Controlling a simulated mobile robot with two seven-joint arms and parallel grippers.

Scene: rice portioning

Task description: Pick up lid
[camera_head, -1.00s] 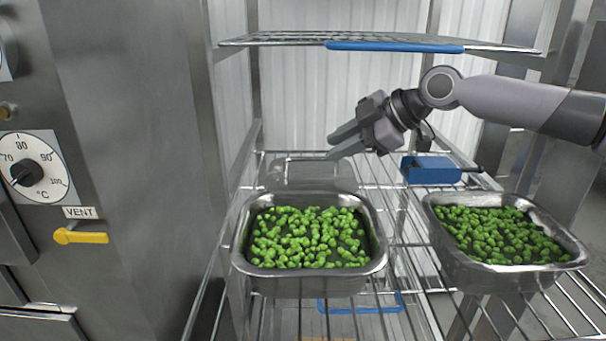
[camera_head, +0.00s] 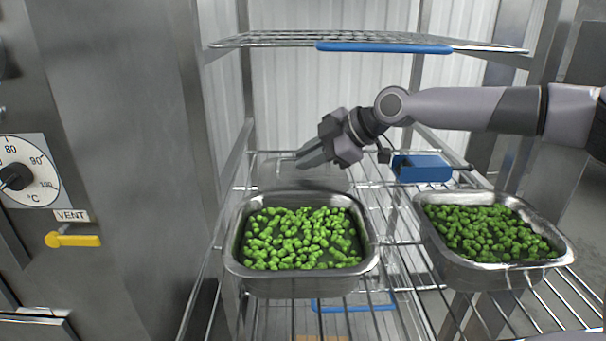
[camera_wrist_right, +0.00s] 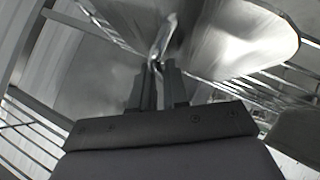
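The metal lid (camera_head: 330,180) lies on the wire shelf behind the left pan of green vegetables. It is a flat grey plate with a raised handle, and my gripper and the pan's rim partly hide it. My right gripper (camera_head: 301,158) reaches in from the right, with its fingers low over the lid. In the right wrist view the fingertips (camera_wrist_right: 160,66) are at the lid's handle (camera_wrist_right: 164,38), with a narrow gap between the fingers. The blurred lid (camera_wrist_right: 225,35) fills much of the upper part there. I cannot tell whether the fingers touch the handle. My left gripper is out of view.
The left pan (camera_head: 300,283) and right pan (camera_head: 482,274), both holding green vegetables, stand on the shelf in front. A blue block-like item (camera_head: 422,168) is to the right of the gripper. An upper wire shelf (camera_head: 380,40) lies above. An oven with a yellow handle (camera_head: 73,240) stands at left.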

